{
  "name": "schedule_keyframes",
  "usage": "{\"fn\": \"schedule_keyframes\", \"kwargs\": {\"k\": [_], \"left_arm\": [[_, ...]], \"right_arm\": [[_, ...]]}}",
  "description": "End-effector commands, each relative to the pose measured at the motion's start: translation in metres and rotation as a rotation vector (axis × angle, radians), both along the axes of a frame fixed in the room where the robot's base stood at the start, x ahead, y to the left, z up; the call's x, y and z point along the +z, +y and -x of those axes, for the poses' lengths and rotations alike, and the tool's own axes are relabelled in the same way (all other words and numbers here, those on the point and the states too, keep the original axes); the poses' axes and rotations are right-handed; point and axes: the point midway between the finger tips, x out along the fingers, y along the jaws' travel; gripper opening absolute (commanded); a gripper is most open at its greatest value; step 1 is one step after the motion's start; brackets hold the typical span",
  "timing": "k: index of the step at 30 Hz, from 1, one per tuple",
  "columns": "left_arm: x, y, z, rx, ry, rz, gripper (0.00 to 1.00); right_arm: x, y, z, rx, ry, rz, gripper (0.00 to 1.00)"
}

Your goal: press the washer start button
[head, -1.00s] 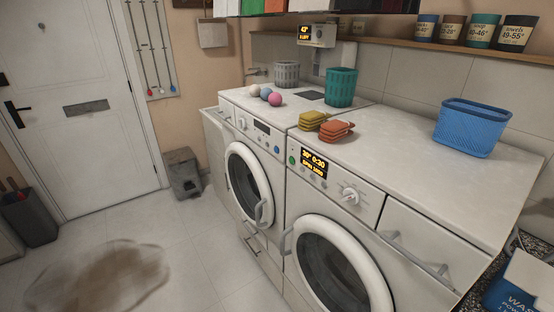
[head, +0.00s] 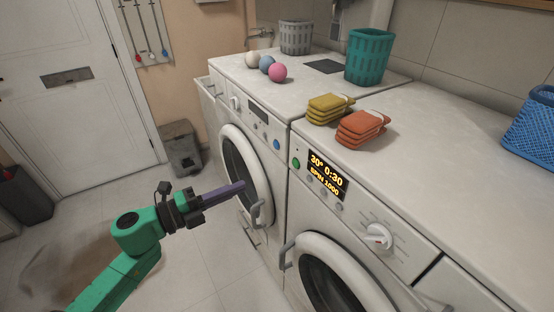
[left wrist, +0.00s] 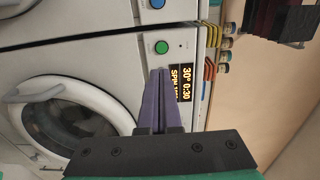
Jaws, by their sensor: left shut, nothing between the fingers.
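The washer (head: 345,225) on the right has a lit display (head: 328,175) reading 30° 0:30 and SPIN 1000. A round green button (head: 296,163) sits just left of that display. My left gripper (head: 243,186) is shut and empty, its purple fingers pointing right, in front of the other machine's door. In the left wrist view its fingertips (left wrist: 160,71) show just below the green button (left wrist: 162,47), beside the display (left wrist: 187,84). The tips look apart from the panel. My right gripper is not in view.
The left machine (head: 262,131) has a blue button (head: 277,144). Folded yellow cloths (head: 328,108) and orange cloths (head: 362,127) lie on top, with coloured balls, a teal basket (head: 369,56) and a blue basket (head: 534,127). Door handles (head: 287,254) stick out. The floor in front is mostly clear.

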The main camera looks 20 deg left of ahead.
Motion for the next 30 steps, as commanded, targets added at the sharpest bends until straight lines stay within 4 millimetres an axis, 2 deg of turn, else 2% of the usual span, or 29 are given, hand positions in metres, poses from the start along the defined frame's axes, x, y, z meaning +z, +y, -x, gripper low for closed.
{"fn": "schedule_keyframes", "kwargs": {"k": [6, 11, 18, 24, 30], "left_arm": [[0.000, 0.001, -0.001, 0.005, 0.002, 0.004, 0.00], [0.003, -0.008, -0.013, 0.004, 0.000, 0.006, 0.00], [0.005, -0.040, -0.052, 0.008, -0.001, 0.008, 0.00], [0.005, -0.068, -0.086, 0.008, 0.001, 0.009, 0.00], [0.001, -0.085, -0.106, 0.008, 0.002, 0.007, 0.00]], "right_arm": [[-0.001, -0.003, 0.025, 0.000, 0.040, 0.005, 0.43], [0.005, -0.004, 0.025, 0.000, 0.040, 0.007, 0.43], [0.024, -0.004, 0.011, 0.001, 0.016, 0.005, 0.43], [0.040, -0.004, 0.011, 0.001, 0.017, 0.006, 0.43], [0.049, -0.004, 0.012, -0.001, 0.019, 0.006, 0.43]]}}
